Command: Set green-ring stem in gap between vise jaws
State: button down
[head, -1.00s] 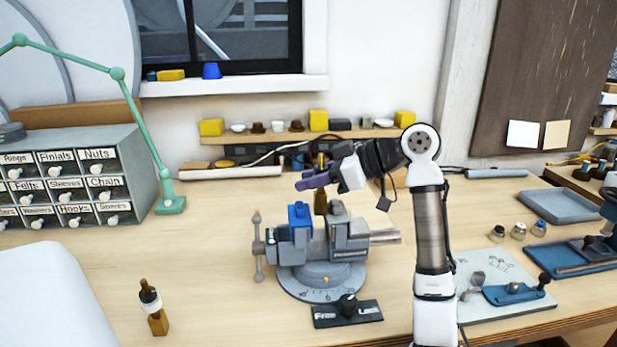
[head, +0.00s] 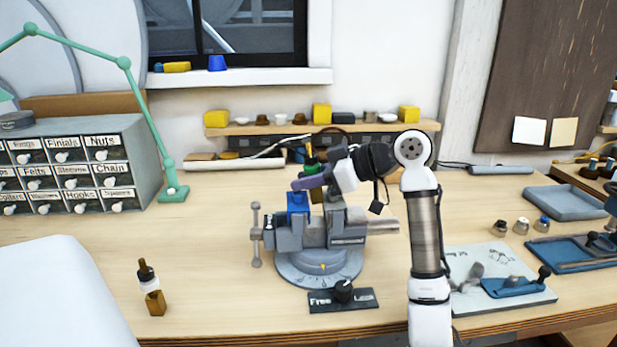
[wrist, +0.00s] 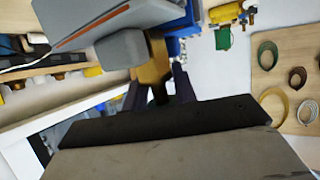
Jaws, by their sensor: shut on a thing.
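The green-ring stem (head: 311,160) stands about upright over the vise, its dark top and green band showing above my gripper (head: 309,182). My gripper is shut on it, and a brass part of the stem shows just below the fingers. In the wrist view, brass (wrist: 153,66) shows between my dark fingers (wrist: 157,88). The grey vise (head: 346,234) stands mid-table, with a blue block (head: 297,204) at its left jaw. The stem's lower end is hidden behind the vise, so I cannot tell whether it is inside the gap.
A Free/Lock plate (head: 343,300) with a dark knob sits in front of the vise. Another brass stem with a white band (head: 150,288) stands at front left. Labelled drawers (head: 75,170) and a green lamp arm (head: 150,120) are at left. A shelf (head: 270,128) runs behind.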

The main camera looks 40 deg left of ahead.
jog(key=shift+w+f, duration=0.2)
jog(key=shift+f, duration=1)
jog(key=c, duration=1)
grip_release()
jog(key=shift+f, duration=0.1)
jog(key=shift+c, duration=0.2)
jog(key=shift+w+d, duration=0.1)
jog(key=shift+d, duration=0.05)
jog(key=r+b+v, duration=0.2)
jog(key=v, duration=1.2)
jog(key=shift+a, duration=0.2)
jog(key=shift+r, duration=0.1)
